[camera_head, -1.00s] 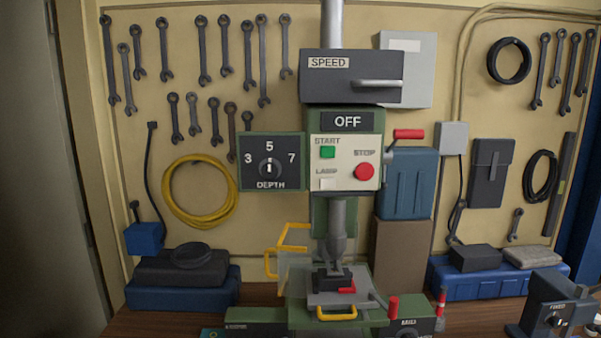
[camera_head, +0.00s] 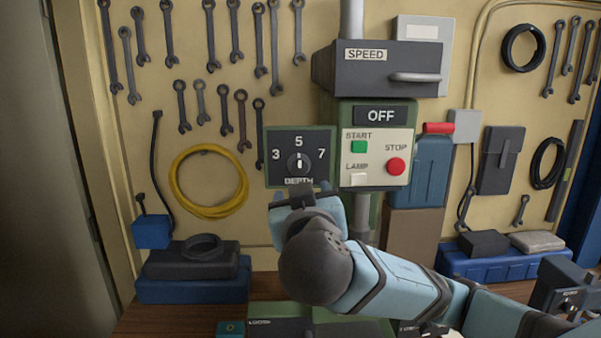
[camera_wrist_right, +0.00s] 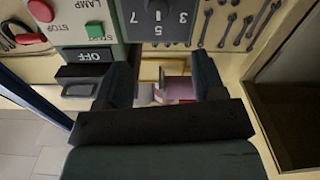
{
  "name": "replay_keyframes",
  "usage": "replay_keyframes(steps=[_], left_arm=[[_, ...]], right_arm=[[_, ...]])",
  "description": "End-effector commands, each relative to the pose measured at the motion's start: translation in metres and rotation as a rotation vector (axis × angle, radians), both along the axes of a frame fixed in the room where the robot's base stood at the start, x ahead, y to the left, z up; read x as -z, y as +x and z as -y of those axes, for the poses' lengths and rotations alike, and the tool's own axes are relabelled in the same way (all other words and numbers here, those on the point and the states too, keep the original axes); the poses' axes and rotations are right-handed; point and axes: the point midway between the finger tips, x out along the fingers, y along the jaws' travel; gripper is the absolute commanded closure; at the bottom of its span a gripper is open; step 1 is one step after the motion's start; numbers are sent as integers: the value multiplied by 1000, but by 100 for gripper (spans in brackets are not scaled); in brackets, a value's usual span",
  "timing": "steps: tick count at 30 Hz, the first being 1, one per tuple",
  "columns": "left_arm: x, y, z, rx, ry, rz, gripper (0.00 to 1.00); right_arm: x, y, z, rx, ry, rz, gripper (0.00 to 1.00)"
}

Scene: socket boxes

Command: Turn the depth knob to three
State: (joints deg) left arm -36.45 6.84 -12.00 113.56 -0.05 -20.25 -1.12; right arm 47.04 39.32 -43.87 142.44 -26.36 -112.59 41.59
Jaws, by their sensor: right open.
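The depth knob (camera_head: 299,164) is a dark round knob on the black DEPTH panel (camera_head: 277,172), which is marked 3, 5 and 7. Its white mark stands upright, towards the 5. My right gripper (camera_head: 305,194) is just below the knob in the head view and hides the panel's lower edge. In the right wrist view my right gripper (camera_wrist_right: 161,68) is open and empty. The knob (camera_wrist_right: 154,6) shows there upside down at the top edge, apart from the fingers. My left gripper is out of view.
The START button (camera_head: 359,147) and red STOP button (camera_head: 396,166) sit just right of the panel. The grey SPEED box (camera_head: 385,75) juts out above them. A yellow hose coil (camera_head: 182,207) hangs at the left. My right arm hides much of the machine below.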

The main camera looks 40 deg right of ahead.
Motion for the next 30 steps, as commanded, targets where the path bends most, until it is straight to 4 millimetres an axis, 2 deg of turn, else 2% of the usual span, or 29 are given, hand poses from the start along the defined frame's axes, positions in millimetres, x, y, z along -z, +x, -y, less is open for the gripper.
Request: replay_keyframes(steps=[8,16,21,24,30], left_arm=[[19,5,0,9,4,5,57],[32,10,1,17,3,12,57],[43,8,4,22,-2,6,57],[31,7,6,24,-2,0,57],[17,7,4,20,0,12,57]], right_arm=[[2,12,3,-11,-9,5,37],[3,20,17,13,-2,-1,37],[3,43,32,16,-2,-2,37],[-3,61,43,17,-1,-8,37],[-2,93,62,14,0,-6,37]])
